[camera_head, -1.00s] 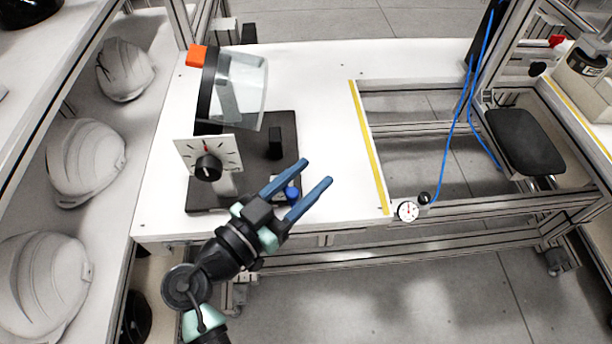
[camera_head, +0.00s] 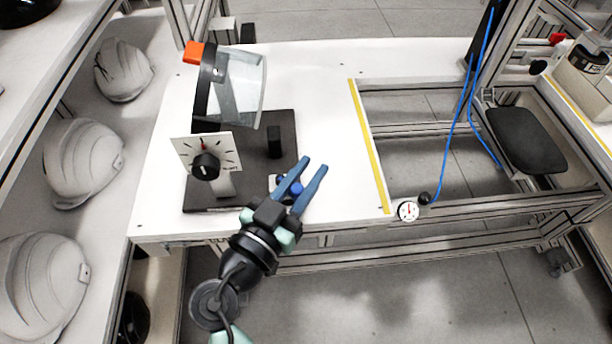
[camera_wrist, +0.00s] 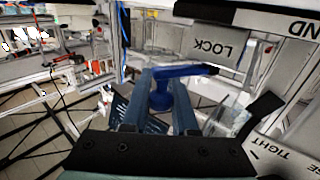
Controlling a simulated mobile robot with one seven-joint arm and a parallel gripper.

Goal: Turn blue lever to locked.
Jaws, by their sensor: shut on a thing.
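The blue lever (camera_head: 297,188) sits at the front right of the dark base plate on the white table. In the wrist view the lever (camera_wrist: 162,98) has a round post between my two fingers and a flat arm that points right. My gripper (camera_head: 315,164) is shut on the lever, its fingers on either side of the post; it also fills the lower middle of the wrist view (camera_wrist: 162,80). A white label reading LOCK (camera_wrist: 221,48) shows upside down just beyond the lever's arm. My fingers partly hide the lever in the head view.
A clear visor (camera_head: 238,90) on a stand and a dial plate (camera_head: 206,155) stand left of my gripper. A short black block (camera_head: 275,142) is behind it. A gauge (camera_head: 408,211) sits on the right rail. White helmet shells (camera_head: 82,162) line the left shelf.

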